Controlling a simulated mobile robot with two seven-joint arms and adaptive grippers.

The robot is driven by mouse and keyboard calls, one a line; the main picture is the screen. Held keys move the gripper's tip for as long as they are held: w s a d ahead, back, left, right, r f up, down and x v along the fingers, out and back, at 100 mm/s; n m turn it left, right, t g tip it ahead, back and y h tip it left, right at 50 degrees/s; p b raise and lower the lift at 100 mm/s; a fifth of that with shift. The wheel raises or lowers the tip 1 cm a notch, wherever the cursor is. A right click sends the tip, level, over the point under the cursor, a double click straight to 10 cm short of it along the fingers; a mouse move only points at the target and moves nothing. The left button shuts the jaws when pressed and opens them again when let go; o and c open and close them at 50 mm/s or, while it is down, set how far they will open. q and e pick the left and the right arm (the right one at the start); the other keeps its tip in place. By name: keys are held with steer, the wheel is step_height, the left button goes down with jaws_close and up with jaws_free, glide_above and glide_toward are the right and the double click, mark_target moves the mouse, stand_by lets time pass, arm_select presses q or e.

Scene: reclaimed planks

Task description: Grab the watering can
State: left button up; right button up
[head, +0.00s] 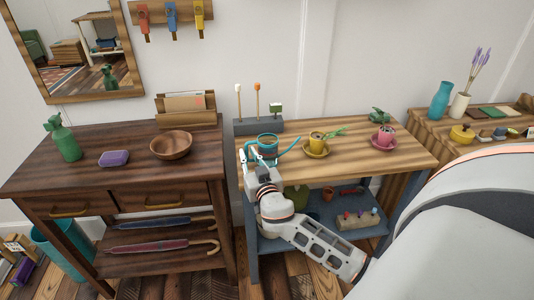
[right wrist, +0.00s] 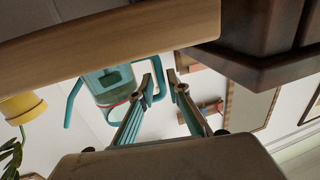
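The teal watering can (head: 267,151) stands near the left end of the light wooden potting table, its spout pointing right. My right gripper (head: 264,165) is at the can's near side and hides part of it. In the right wrist view, which looks upside down, the can (right wrist: 108,82) has its spout at left and its handle towards the fingers. My right gripper (right wrist: 160,86) is open there, with the handle showing between the fingertips; contact cannot be told. My left gripper is not in view.
Right of the can are a yellow pot (head: 317,142) on a saucer and a pink pot (head: 384,136). A grey tool block (head: 258,127) stands behind the can. The dark table (head: 118,137) at left holds a wooden bowl (head: 171,146). The potting table's front right is clear.

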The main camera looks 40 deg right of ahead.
mark_target(247, 147)
steer(key=shift+x, duration=1.25)
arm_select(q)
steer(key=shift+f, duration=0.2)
arm_select(e)
jaws_close()
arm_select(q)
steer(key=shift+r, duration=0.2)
arm_select(e)
steer(key=shift+r, duration=0.1)
steer(key=shift+r, duration=0.1)
steer(key=shift+r+p, duration=0.35)
steer(key=shift+r, duration=0.55)
arm_select(q)
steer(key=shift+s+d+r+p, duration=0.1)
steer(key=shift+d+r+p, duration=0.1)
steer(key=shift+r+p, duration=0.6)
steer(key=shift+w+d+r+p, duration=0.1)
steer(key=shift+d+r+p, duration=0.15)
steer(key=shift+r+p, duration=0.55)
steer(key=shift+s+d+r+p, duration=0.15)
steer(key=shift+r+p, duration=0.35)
steer(key=shift+p, duration=0.55)
arm_select(e)
step_height(247, 147, up, 17)
